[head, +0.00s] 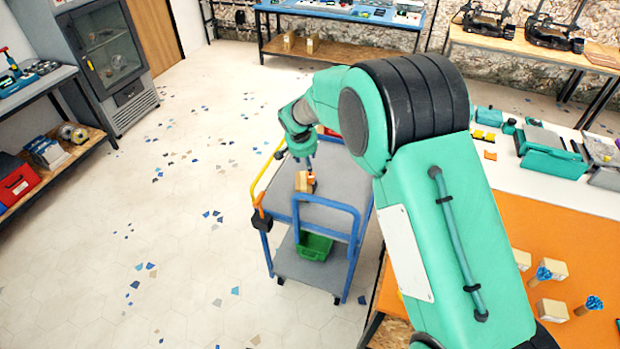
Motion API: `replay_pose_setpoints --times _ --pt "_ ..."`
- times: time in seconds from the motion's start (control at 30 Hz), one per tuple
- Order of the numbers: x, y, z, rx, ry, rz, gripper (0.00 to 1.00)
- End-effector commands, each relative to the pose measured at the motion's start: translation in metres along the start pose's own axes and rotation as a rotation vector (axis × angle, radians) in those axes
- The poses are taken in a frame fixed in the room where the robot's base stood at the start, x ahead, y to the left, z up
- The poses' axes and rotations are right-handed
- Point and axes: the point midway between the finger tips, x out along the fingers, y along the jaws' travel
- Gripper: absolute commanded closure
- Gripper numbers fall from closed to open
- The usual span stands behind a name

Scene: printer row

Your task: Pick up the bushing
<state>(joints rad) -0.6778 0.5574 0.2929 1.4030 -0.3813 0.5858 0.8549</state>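My gripper (310,168) points down over the top shelf of a blue-framed cart (336,186), partly hidden behind my green arm. Its fingers are too small to show whether they are open or shut. A tan block (301,182) sits on the grey top shelf right below it. A small orange piece (311,180) shows at the block's right side, close to the fingertips. I cannot tell whether the gripper touches either one. No part is clearly recognisable as the bushing at this size.
A green bin (314,246) stands on the cart's lower shelf. An orange-topped table (566,240) with several tan blocks and blue parts is at the right. A glass-door cabinet (105,62) stands at the back left. The floor left of the cart is clear.

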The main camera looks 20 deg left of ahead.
Motion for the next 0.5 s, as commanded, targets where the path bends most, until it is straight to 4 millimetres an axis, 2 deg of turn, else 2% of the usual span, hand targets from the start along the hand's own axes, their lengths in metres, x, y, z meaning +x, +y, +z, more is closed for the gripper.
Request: replay_pose_setpoints --times 0.5 --pt "0.0077 -0.0006 0.0008 0.0 -0.001 0.001 0.59"
